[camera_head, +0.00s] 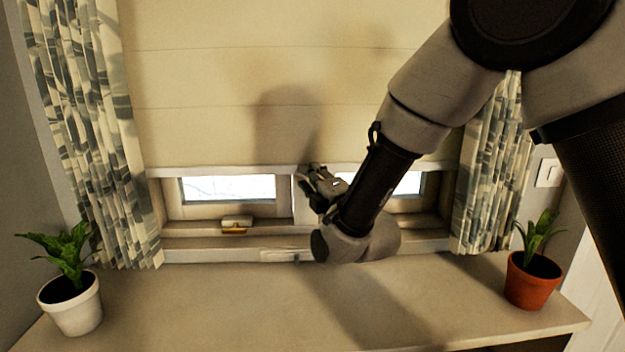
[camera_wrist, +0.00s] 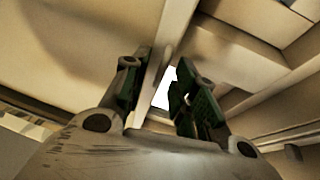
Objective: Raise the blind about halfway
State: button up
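The cream blind (camera_head: 210,120) hangs over the window, its pale bottom rail (camera_head: 225,170) a little above the sill, leaving a low strip of glass showing. My gripper (camera_head: 316,178) is at the rail, near the middle of its width. In the wrist view my gripper (camera_wrist: 160,70) has its two dark fingers apart. The rail (camera_wrist: 155,75) runs through the gap between them, with the blind's cloth (camera_wrist: 60,45) on the left. I cannot tell whether either finger touches the rail. My forearm hides part of the rail's right side in the head view.
A wide sill (camera_head: 200,300) lies below the window. A white-potted plant (camera_head: 72,300) stands at left and a terracotta-potted plant (camera_head: 532,278) at right. Patterned curtains hang on both sides (camera_head: 85,130) (camera_head: 488,180). A window latch (camera_head: 237,224) sits low on the frame.

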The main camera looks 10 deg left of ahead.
grip_shut()
jog(key=shift+r, duration=0.1)
notch_tip(320, 180, up, 28)
dwell(0.4)
grip_release()
